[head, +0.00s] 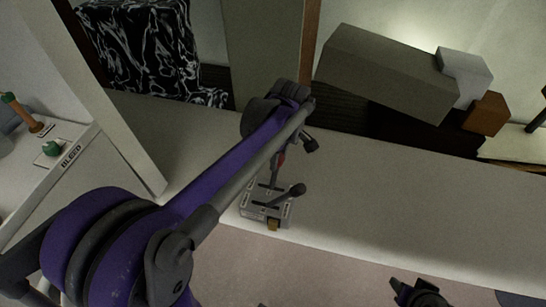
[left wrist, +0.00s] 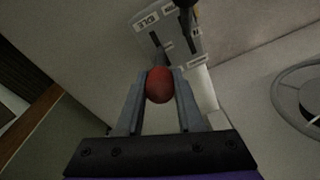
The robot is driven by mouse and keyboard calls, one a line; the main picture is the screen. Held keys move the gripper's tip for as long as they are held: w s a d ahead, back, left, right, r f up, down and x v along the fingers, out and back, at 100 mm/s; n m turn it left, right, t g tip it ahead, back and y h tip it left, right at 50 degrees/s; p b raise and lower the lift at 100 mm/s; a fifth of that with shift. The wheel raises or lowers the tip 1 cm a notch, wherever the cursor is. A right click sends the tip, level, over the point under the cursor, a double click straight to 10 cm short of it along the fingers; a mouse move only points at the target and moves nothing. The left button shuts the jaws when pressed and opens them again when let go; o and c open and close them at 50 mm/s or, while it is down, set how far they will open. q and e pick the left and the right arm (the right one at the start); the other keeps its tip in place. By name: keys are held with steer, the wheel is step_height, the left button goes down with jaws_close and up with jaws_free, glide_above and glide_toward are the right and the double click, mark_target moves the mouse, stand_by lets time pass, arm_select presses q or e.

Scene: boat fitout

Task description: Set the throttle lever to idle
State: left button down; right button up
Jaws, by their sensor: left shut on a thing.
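The grey throttle box (head: 250,212) sits on the pale ledge in the head view. It carries a lever with a red knob (head: 281,158) and a second lever with a black knob (head: 298,190). In the left wrist view the red knob (left wrist: 159,85) is between the two fingers of my left gripper (left wrist: 159,90), which is shut on it. The box (left wrist: 192,47) lies beyond, with an IDLE label (left wrist: 147,20) at its upper left end. In the head view my left arm hides part of the lever. My right gripper (head: 418,292) shows at the bottom edge, its jaws unclear.
A panel marked BLEED (head: 71,155) with a green knob (head: 52,147) stands at the left, beside a pale post. A large grey-green box (head: 385,75), a light box (head: 465,76) and an orange box (head: 487,113) lie at the back right. The ledge right of the throttle is clear.

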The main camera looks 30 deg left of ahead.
arm_select(q)
steer(key=w+d+f+y+b, duration=0.1)
steer(key=d+f+y, duration=0.1)
steer(key=d, duration=0.4)
steer(key=shift+w+d+g+y+b, duration=0.2)
steer(key=shift+g+y+b, duration=0.1)
steer(key=shift+y+b, duration=0.1)
steer(key=shift+f, duration=0.1)
steer(key=c, duration=0.5)
jaws_free()
steer(key=shift+w, duration=0.1)
steer(key=v, duration=1)
steer(key=shift+d+r+p, duration=0.1)
steer(key=shift+r+p, duration=0.3)
